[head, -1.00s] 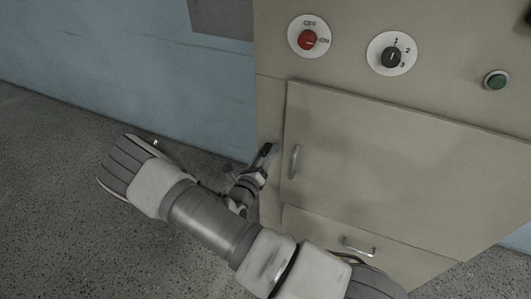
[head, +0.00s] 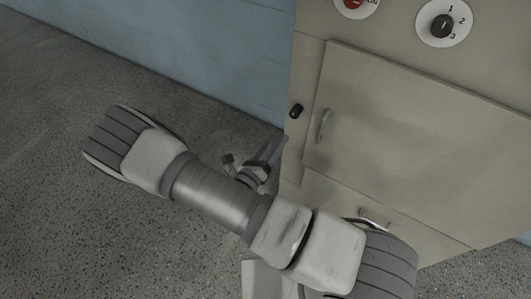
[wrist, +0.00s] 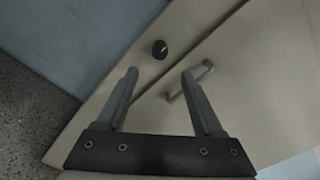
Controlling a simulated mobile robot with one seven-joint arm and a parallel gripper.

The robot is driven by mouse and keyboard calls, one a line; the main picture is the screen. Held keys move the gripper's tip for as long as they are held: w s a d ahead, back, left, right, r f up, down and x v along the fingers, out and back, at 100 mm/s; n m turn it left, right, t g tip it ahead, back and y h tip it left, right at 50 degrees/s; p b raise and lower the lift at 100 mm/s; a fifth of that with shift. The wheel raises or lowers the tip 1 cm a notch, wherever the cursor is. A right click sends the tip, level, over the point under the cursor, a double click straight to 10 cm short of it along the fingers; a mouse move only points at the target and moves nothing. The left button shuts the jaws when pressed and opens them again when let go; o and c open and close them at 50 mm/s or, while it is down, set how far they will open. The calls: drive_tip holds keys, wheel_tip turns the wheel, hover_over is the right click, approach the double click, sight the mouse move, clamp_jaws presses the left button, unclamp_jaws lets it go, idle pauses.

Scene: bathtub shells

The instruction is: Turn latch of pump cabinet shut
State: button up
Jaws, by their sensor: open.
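The latch is a small black knob (head: 296,111) on the cabinet frame, left of the door. In the wrist view the knob (wrist: 160,49) has a pale line pointing up and to the right. The pump cabinet door (head: 400,135) looks closed, with a metal handle (head: 322,126) near its left edge. My gripper (head: 281,142) is below and left of the knob in the head view. In the wrist view my gripper (wrist: 160,73) is open and empty, its fingertips apart from the knob, which appears beyond the gap between them.
Above the door are a red switch (head: 353,2) and a numbered dial (head: 442,25). A drawer with a handle (head: 375,218) is below. A blue wall (head: 200,60) stands behind the cabinet. Grey floor (head: 50,220) is open to the left.

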drive_tip(key=shift+v, duration=2.3)
drive_tip(key=s+d+r+m+g+p, duration=0.1)
drive_tip(key=s+d+r+m+g, duration=0.2)
drive_tip(key=d+r+m+g, duration=0.5)
drive_tip(key=s+d+r+m+g+p, duration=0.1)
drive_tip(key=s+d+r+m+g, duration=0.2)
drive_tip(key=r+m+g, duration=0.6)
drive_tip(key=s+r+m+t+y+p, duration=0.1)
drive_tip(key=s+r+m+t+y, duration=0.1)
drive_tip(key=r+m, duration=0.4)
drive_tip(key=s+r+m+t+y+p, duration=0.1)
drive_tip(key=s+r+m+t+y, duration=0.1)
drive_tip(key=r+m+y, duration=0.3)
drive_tip(key=s+r+m+t+y, duration=0.3)
drive_tip(key=r+m+t, duration=0.1)
drive_tip(key=r+m, duration=0.4)
drive_tip(key=shift+a+r+m+y+p, duration=0.3)
drive_tip(key=shift+a+r+m+p, duration=0.05)
drive_tip(key=shift+r+m+p, duration=0.05)
